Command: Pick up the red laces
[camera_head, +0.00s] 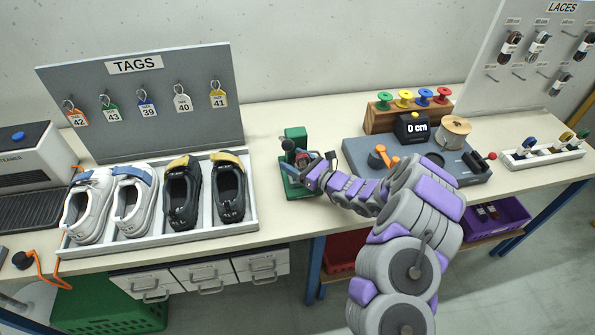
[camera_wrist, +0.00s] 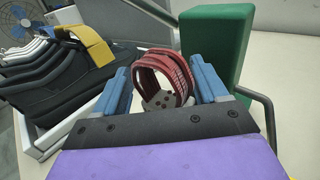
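The red laces (camera_wrist: 147,62) are a ring-shaped coil in the middle of the wrist view, between the two blue fingers of my gripper (camera_wrist: 161,85). The fingers are spread about as wide as the coil, one on each side. I cannot tell whether they press on it. A green block (camera_wrist: 215,45) rises just behind and to the right of the coil. In the head view, my gripper (camera_head: 305,166) is at the small green stand (camera_head: 296,135) in the middle of the bench, and the laces there are mostly hidden.
A white tray (camera_head: 160,243) with several shoes stands to the left, below the tags board (camera_head: 140,105). To the right are the spool rack (camera_head: 383,118), a 0 cm device (camera_head: 412,127) and a grey-blue base (camera_head: 360,150). Bare bench (camera_head: 268,190) lies between tray and stand.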

